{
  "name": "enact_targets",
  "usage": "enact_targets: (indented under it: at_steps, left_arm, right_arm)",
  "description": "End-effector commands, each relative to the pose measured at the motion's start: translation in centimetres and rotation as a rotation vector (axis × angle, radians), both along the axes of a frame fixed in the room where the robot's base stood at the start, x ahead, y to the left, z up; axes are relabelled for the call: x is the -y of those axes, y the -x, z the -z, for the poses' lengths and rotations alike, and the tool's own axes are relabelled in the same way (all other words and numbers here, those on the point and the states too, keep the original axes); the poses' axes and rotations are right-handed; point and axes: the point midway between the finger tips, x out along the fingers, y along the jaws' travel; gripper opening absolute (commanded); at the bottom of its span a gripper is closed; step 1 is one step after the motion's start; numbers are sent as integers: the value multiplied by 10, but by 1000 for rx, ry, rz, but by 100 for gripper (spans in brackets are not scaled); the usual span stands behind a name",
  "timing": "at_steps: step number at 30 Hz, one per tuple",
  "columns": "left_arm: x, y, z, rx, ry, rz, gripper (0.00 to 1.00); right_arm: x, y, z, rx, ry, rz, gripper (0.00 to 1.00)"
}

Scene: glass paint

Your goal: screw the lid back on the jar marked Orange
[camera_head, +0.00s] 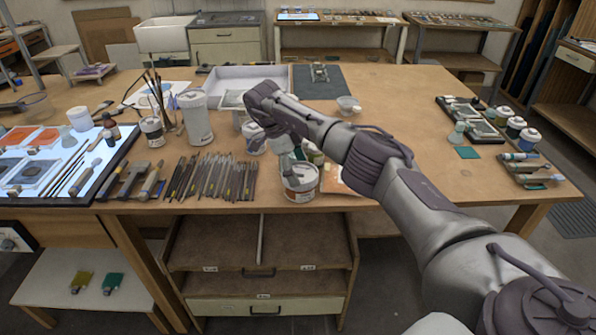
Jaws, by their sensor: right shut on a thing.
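A white jar with an orange-brown label (300,187) stands upright near the front edge of the table, to the right of the row of tools. Its label is too small to read. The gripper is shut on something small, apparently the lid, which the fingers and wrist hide. I cannot tell whether the lid touches the jar's rim. My left gripper is not in view.
Several brushes and tools (212,178) lie left of the jar. A tall white container (195,118) and a smaller jar (152,131) stand behind them. A light panel (75,182) is at the left. Jars and trays (515,127) line the right. The table's middle right is clear.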

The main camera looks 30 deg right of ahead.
Motion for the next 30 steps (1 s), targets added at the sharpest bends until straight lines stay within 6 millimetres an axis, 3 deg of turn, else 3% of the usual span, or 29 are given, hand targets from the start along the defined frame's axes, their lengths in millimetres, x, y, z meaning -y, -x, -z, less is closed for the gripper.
enact_targets:
  at_steps: [11,12,25,30]
  left_arm:
    - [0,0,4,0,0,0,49]
    - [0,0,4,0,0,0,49]
    - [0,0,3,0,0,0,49]
    - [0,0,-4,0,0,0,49]
  right_arm:
    - [1,0,1,-1,1,96,73]
    - [1,0,1,-1,0,95,100]
    - [1,0,0,1,1,94,100]
    - [1,-1,-9,1,1,94,100]
